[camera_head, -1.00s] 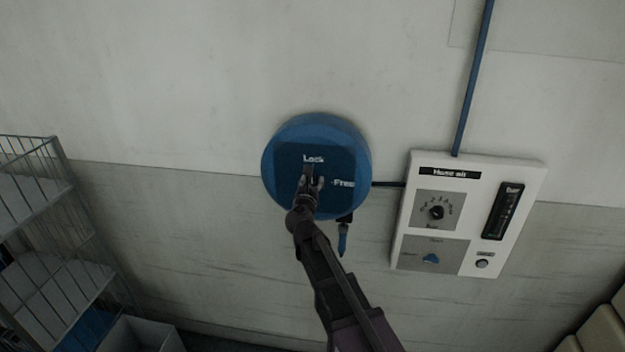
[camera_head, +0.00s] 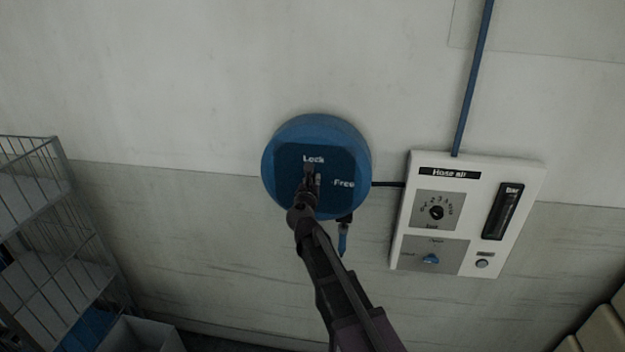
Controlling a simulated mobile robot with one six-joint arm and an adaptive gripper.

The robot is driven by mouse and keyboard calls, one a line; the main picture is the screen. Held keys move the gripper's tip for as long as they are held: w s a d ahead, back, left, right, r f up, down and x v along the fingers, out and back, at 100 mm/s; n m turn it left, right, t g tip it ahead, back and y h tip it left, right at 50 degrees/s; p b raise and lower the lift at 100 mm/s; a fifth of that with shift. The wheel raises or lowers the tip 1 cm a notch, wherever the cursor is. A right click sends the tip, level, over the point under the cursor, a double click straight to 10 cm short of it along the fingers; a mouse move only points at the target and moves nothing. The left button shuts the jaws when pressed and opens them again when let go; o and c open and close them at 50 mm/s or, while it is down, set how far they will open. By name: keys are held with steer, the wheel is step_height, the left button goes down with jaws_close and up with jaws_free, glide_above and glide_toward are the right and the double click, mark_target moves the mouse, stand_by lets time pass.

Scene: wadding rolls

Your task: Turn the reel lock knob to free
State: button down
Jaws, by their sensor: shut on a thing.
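The round blue hose reel (camera_head: 276,170) is mounted on the wall at the middle of the view. Its dark blue face carries the label "Lock" at the top and "Free" at the right. My gripper (camera_head: 311,178) is at the middle of that face, shut on the reel lock knob (camera_head: 309,168). The knob is dark and mostly hidden by my fingers. What shows of it points up toward "Lock". My arm reaches up to it from the lower right.
A white "Hose air" panel (camera_head: 488,258) with a black dial (camera_head: 437,212), a blue knob (camera_head: 430,259) and a gauge is right of the reel. A blue hose end (camera_head: 343,238) hangs below the reel. A wire rack (camera_head: 62,215) stands at the left.

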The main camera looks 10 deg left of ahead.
steer(key=shift+d+f+m, duration=0.1)
steer(key=shift+m, duration=0.4)
steer(key=m, duration=0.3)
steer(key=shift+d+f, duration=0.1)
steer(key=shift+d, duration=0.25)
steer(key=m, duration=0.4)
steer(key=f+m+b, duration=0.1)
steer(key=m, duration=0.4)
steer(key=d+m+b, duration=0.1)
steer(key=m, duration=0.3)
steer(key=shift+d+f+m, duration=0.1)
steer(key=shift+f+m, duration=0.3)
steer(key=c, duration=0.6)
jaws_free()
steer(key=shift+o, duration=0.2)
